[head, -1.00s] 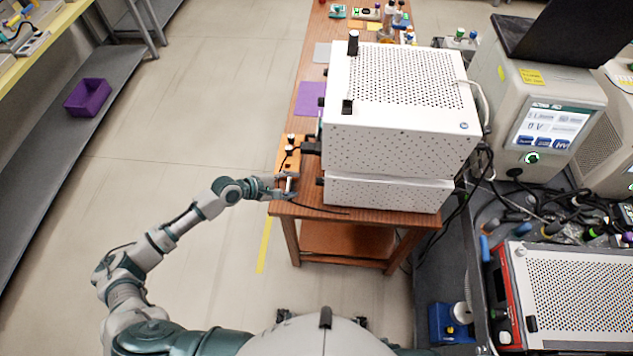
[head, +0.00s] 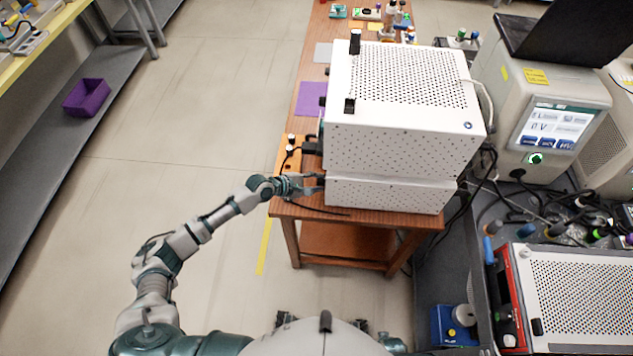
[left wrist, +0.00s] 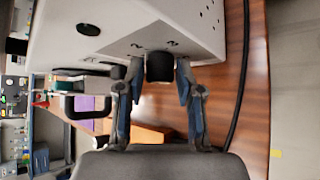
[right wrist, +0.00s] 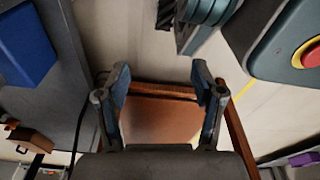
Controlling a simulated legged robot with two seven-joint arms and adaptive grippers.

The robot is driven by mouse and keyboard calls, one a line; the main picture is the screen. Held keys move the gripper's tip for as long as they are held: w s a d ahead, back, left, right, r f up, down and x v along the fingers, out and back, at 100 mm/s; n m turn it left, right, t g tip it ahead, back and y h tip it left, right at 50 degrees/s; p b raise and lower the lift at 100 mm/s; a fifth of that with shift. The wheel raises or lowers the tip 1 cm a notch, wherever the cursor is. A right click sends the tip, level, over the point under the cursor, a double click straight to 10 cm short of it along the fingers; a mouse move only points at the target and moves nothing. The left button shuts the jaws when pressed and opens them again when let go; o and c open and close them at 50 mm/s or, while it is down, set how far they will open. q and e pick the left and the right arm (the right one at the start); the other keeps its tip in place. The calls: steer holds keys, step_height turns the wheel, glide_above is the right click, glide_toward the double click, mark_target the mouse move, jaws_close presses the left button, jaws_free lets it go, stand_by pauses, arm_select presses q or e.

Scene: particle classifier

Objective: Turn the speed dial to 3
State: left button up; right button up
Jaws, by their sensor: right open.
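A black speed dial (left wrist: 160,67) sticks out from the front panel of a white perforated machine (left wrist: 125,20). The marks 2 and 3 are printed on the panel beside it. My left gripper (left wrist: 160,73) has one finger on each side of the dial, partly closed; I cannot tell whether both fingers touch it. In the head view, my left gripper (head: 316,183) reaches the left face of the lower white box (head: 390,194), and the dial is mostly hidden. My right gripper (right wrist: 160,82) is open and empty, above the floor and a wooden table's lower shelf (right wrist: 160,118).
A second white perforated box (head: 400,140) is stacked on the lower one. The wooden table (head: 365,216) carries both, with a black cable (head: 315,208) along its near edge. A dark cart (head: 440,270) with equipment stands at right.

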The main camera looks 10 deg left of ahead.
arm_select(q)
steer(key=shift+a, duration=0.1)
jaws_close()
arm_select(e)
steer(key=shift+a, duration=0.1)
arm_select(q)
steer(key=shift+s+f, duration=0.1)
steer(key=shift+f, duration=0.05)
steer(key=shift+f+m+t, duration=0.1)
steer(key=shift+m+t, duration=0.3)
steer(key=shift+t, duration=0.2)
steer(key=m+t+b, duration=0.1)
steer(key=t+h+b, duration=0.1)
steer(key=b, duration=0.1)
steer(key=shift+s+f+m, duration=0.15)
steer(key=shift+f+m, duration=0.25)
steer(key=m+t+b, duration=0.1)
steer(key=b, duration=0.2)
steer(key=shift+h, duration=0.4)
steer(key=shift+b, duration=0.35)
arm_select(e)
steer(key=w+r, duration=0.3)
steer(key=r, duration=0.4)
steer(key=w+r, duration=0.4)
steer(key=r, duration=0.4)
steer(key=shift+a+r+t, duration=0.25)
steer(key=shift+a+t, duration=0.05)
steer(key=shift+a, duration=0.15)
arm_select(q)
steer(key=shift+s, duration=0.1)
